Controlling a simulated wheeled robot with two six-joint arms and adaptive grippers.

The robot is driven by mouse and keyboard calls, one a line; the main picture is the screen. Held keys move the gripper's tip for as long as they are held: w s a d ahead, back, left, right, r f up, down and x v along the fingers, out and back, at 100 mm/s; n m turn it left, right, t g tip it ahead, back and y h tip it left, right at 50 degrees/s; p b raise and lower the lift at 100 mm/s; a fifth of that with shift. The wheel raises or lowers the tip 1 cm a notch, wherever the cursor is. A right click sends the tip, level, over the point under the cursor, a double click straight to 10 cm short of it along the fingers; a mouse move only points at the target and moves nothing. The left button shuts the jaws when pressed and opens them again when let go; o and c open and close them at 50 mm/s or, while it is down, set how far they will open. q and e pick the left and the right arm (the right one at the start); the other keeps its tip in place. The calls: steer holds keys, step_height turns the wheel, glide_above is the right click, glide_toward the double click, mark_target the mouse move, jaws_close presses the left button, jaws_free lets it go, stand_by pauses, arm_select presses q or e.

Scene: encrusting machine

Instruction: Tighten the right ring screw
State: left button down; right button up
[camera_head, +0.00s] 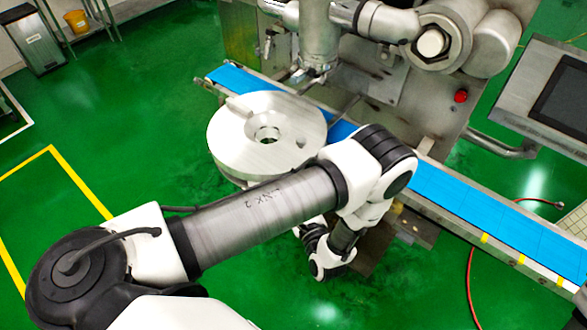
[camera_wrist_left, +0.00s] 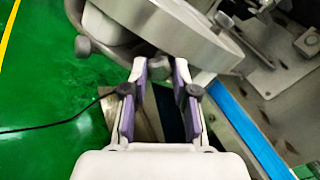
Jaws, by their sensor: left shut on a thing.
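My left arm crosses the head view from the left, and its wrist hangs below the large round metal disc (camera_head: 235,130). The gripper itself is hidden there behind the arm. In the left wrist view my left gripper (camera_wrist_left: 161,72) has its two purple-padded fingers on either side of a small grey metal screw knob (camera_wrist_left: 160,66), just under the edge of the disc (camera_wrist_left: 185,30). The fingers are shut on this knob, which looks like the right ring screw. Most of the screw is hidden between the fingers and under the disc. My right gripper is in neither view.
A blue conveyor belt (camera_head: 450,192) runs diagonally behind the disc, close to my forearm. The steel machine body (camera_head: 400,105) with a red button (camera_head: 460,96) stands behind it. A screen panel (camera_head: 555,95) is at the right. Green floor is free at the left.

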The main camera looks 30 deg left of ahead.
arm_select(q)
steer(key=shift+s+f+m, duration=0.1)
steer(key=shift+m, duration=8)
steer(key=c, duration=0.9)
jaws_free()
steer(key=shift+a, duration=0.1)
